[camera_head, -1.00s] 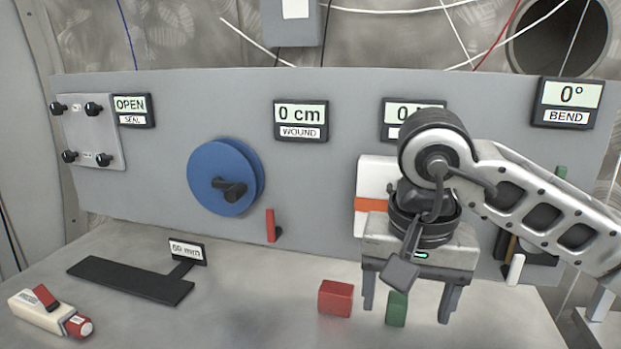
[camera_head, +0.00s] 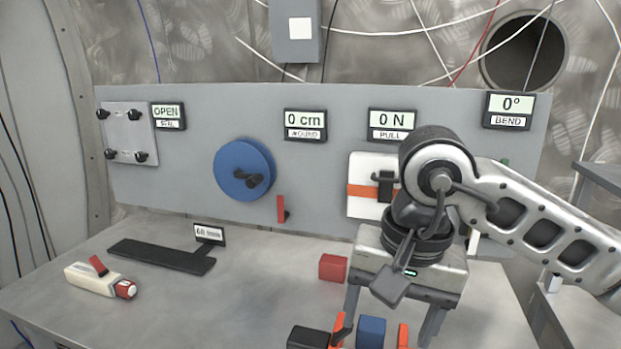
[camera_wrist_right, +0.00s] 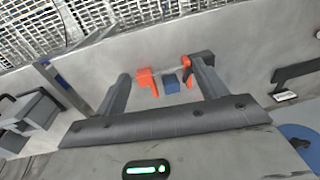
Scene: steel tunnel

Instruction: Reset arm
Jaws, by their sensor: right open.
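My right gripper (camera_head: 390,318) is open and empty, pointing down over the near part of the table (camera_head: 262,300). Its arm comes in from the right in the head view. Between and below its fingers are a blue block (camera_head: 371,332) and orange-red pieces (camera_head: 403,336). In the right wrist view, the open right gripper (camera_wrist_right: 163,88) has the blue block (camera_wrist_right: 171,83) and the orange pieces (camera_wrist_right: 146,80) in the gap, apparently beyond the fingertips. My left gripper is not in view.
A red block (camera_head: 333,267) and a black block (camera_head: 308,337) are near the gripper. A grey panel (camera_head: 340,190) stands behind, with a blue wheel (camera_head: 244,170), displays and a white box (camera_head: 365,204). A black T-shaped piece (camera_head: 160,256) and a red-white tool (camera_head: 100,280) lie left.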

